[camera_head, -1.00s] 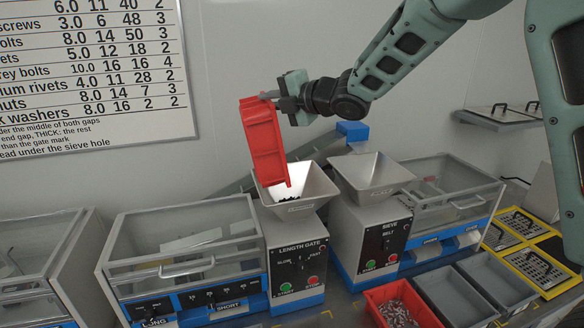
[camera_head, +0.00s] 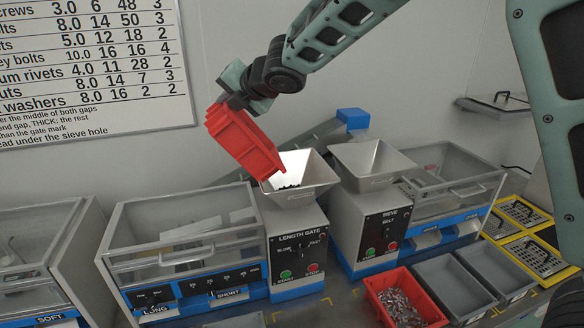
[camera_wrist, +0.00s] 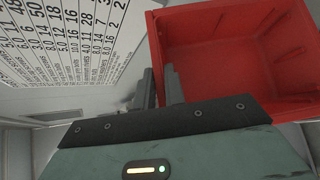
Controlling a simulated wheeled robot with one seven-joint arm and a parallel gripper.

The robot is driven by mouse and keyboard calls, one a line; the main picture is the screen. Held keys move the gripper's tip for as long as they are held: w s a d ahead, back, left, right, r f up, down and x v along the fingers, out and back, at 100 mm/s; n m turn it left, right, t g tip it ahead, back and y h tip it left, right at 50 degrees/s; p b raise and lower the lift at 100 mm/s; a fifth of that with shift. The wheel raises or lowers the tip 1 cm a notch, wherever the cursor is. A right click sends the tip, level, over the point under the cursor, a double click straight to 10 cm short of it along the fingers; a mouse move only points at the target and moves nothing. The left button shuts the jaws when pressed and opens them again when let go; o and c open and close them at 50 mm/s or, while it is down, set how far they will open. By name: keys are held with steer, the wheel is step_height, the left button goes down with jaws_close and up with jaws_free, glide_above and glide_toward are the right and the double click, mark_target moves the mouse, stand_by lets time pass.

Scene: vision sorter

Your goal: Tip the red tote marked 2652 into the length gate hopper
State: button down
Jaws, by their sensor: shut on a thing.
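The red tote (camera_head: 243,140) hangs tilted in the air, its lower end at the left rim of the length gate hopper (camera_head: 318,172). I cannot tell whether it touches the rim. No number shows on it. My gripper (camera_head: 236,100) is shut on the tote's upper end. In the wrist view the tote (camera_wrist: 225,55) shows a bare red inside, and the gripper's fingers (camera_wrist: 162,88) are at its wall. Small dark pieces (camera_head: 289,187) lie in the hopper. The length gate machine (camera_head: 297,250) stands below, with a green and a red button.
The sieve hopper (camera_head: 372,166) stands close on the right. Another red tote (camera_head: 382,285) with metal pieces sits on the bench beside grey bins (camera_head: 447,284). A clear-lidded box (camera_head: 180,225) stands to the left. A wall chart (camera_head: 90,65) hangs behind.

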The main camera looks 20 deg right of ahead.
mark_target(210, 122)
steer(key=a+p, duration=0.1)
steer(key=a+n+h+p, duration=0.1)
steer(key=a, duration=0.1)
steer(key=a+h+p, duration=0.1)
steer(key=shift+w+a+f+n+g, duration=0.15)
steer(key=shift+a+f+n+g, duration=0.2)
steer(key=shift+a+n+g, duration=0.05)
steer(key=w+a+f+n+h+p, duration=0.1)
steer(key=a+f+n+h+p, duration=0.2)
steer(key=a+f+p, duration=0.7)
steer(key=shift+f+g+h+p, duration=0.35)
steer(key=shift+h+p, duration=0.45)
steer(key=shift+h, duration=0.6)
steer(key=shift+a+f, duration=0.1)
steer(key=shift+a, duration=0.05)
